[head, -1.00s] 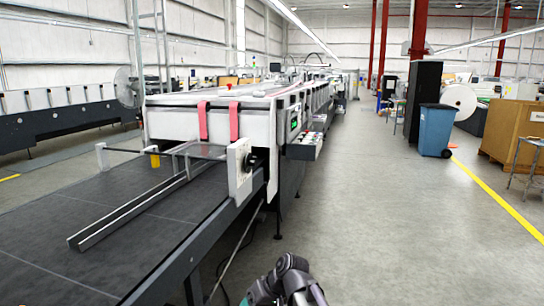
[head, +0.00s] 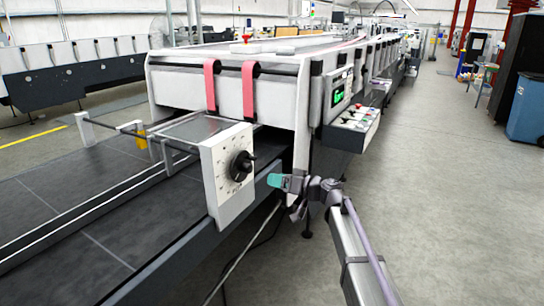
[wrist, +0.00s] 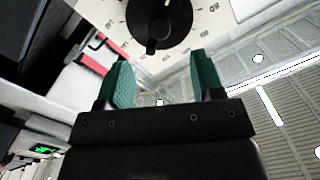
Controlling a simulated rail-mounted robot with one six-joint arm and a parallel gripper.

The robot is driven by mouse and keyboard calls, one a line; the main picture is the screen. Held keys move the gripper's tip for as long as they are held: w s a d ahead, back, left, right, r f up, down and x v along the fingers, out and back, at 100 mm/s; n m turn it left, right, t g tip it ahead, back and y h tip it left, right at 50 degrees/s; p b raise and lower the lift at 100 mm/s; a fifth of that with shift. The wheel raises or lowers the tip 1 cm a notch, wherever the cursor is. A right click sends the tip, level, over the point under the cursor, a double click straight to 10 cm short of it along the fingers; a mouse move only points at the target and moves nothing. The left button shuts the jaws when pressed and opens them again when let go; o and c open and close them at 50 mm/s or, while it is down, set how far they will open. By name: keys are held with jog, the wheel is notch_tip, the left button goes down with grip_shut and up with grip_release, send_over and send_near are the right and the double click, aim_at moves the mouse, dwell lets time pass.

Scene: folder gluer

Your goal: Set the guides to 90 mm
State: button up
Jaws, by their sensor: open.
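A black dial knob (head: 241,165) sits on a white plate (head: 218,190) at the near side of the feed table. In the wrist view, the knob (wrist: 160,22) is at the top, with a numbered scale around it on the white plate (wrist: 222,25); its pointer end points down in the picture. My gripper (head: 280,182) is just right of the plate, apart from the knob. In the wrist view, my open, empty gripper (wrist: 160,75) has its green fingers below the knob, one on each side. A long guide rail (head: 100,207) lies along the dark feed table (head: 45,183).
The machine body (head: 225,92) with two red belts stands behind the plate. A control panel (head: 352,122) and green-lit display (head: 338,97) are near my arm. The floor to the right (head: 440,200) is clear; a blue bin (head: 528,108) stands far right.

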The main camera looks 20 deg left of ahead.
aim_at(251, 169)
jog(key=shift+n+t, duration=0.4)
jog(key=shift+n, duration=0.1)
jog(key=x, duration=0.7)
jog(key=r+x, duration=0.1)
jog(key=x, duration=0.2)
jog(key=shift+w+a, duration=0.35)
jog(key=c, duration=0.9)
